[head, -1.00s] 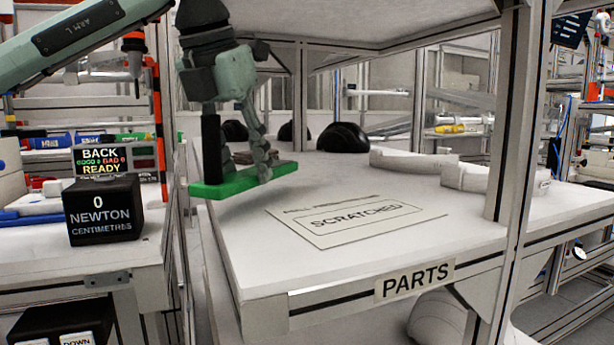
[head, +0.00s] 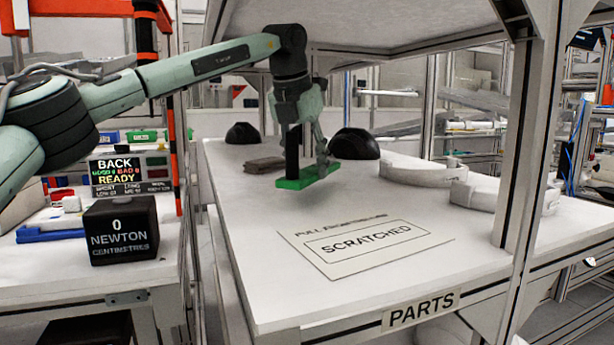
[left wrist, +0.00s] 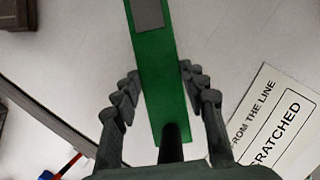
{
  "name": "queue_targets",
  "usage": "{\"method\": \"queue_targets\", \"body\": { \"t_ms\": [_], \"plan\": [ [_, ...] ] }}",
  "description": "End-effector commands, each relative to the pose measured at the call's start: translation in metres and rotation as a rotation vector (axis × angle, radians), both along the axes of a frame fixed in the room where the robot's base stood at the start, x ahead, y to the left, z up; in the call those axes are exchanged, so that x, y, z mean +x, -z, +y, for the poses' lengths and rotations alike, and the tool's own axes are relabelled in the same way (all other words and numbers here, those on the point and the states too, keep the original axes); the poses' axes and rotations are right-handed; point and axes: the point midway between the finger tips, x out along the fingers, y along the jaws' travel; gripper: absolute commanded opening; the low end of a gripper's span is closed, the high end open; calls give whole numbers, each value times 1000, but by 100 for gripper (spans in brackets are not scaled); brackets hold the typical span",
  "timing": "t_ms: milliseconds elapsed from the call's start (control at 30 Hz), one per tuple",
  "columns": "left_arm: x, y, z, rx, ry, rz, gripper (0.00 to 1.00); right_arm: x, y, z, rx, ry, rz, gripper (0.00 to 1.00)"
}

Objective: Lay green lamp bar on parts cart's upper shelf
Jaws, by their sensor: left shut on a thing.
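The green lamp bar (head: 296,183) is in my left gripper (head: 313,164), over the back left part of the parts cart's white shelf (head: 255,225). This shelf has a PARTS label on its front edge. In the left wrist view the bar (left wrist: 160,85) runs between the two grey fingers (left wrist: 160,88), which are shut on it. The bar lies roughly level, low over the shelf; I cannot tell whether it touches. A black upright piece stands by the bar's near end. My right gripper is not in view.
A SCRATCHED placard (head: 365,245) lies on the front of the shelf. A dark folded item (head: 265,165), black domes (head: 355,144) and white curved parts (head: 418,173) lie farther back. A board (head: 380,18) hangs above, with an upright post (head: 522,130) at right. The left middle is clear.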

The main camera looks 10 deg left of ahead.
Motion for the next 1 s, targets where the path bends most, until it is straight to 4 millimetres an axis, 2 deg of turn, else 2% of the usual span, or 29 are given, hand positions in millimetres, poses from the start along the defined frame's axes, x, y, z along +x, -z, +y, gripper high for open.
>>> {"method": "queue_targets", "body": {
  "t_ms": [100,200,600,633,800,1000],
  "plan": [
    [-1,21,1,1,1,3,8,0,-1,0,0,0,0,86],
    [-1,32,1,0,0,1,8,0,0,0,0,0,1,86],
    [-1,38,0,-1,0,-1,8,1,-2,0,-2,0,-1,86],
    [-1,37,0,-1,0,0,45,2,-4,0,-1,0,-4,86],
    [-1,37,0,-1,0,0,63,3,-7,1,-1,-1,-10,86],
    [-1,37,0,-1,-1,0,63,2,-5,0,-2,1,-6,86]
  ]
}}
